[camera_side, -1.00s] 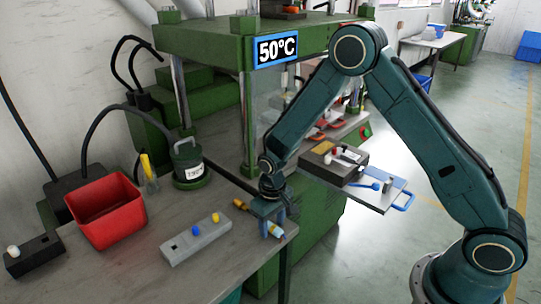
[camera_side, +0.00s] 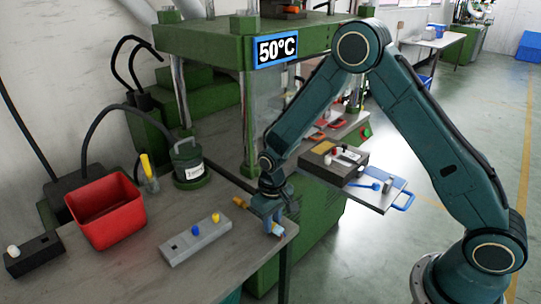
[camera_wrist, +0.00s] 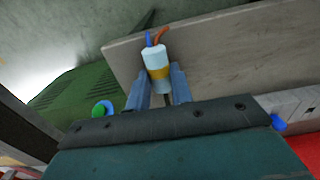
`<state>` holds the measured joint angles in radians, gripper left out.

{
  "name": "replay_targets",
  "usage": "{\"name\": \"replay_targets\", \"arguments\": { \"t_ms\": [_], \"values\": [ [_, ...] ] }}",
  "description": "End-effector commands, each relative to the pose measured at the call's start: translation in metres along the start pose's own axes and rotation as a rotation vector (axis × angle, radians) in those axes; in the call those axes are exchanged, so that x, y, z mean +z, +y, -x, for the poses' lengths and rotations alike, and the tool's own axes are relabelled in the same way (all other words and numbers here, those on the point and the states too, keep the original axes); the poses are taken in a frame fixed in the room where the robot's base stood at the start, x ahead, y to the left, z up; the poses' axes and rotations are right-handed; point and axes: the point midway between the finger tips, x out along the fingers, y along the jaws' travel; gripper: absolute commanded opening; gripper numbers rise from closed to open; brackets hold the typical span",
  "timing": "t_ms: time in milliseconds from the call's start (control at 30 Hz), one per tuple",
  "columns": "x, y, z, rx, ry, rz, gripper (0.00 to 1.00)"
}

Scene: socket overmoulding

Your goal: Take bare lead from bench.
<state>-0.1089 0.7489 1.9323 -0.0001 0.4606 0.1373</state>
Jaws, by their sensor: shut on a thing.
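In the wrist view the bare lead (camera_wrist: 157,62) is a pale, short cylinder with a yellowish band and blue and orange wires at its far end. My gripper (camera_wrist: 160,82) has a blue finger on each side of it and is shut on it. In the side view my gripper (camera_side: 270,222) is low at the right corner of the bench (camera_side: 150,268), and the lead is mostly hidden behind the fingers. I cannot tell whether the lead still touches the bench.
A grey block (camera_side: 196,243) with a blue and a yellow peg lies left of my gripper. A red bin (camera_side: 105,212), a labelled pot (camera_side: 187,165) and a black block (camera_side: 35,254) stand further left. The green press (camera_side: 245,100) reading 50°C rises behind, with a tray (camera_side: 372,195) at right.

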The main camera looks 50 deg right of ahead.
Motion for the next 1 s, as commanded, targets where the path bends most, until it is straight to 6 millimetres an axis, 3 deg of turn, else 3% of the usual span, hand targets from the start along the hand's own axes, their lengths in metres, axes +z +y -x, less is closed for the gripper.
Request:
{"name": "replay_targets", "arguments": {
  "t_ms": [267,800,1000],
  "values": [
    [-0.001,0.0,0.033,-0.001,0.005,0.0,0.0],
    [-0.001,0.0,0.145,-0.001,0.006,0.0,0.0],
    [-0.001,0.0,0.175,0.0,0.004,0.0,0.0]
  ]
}}
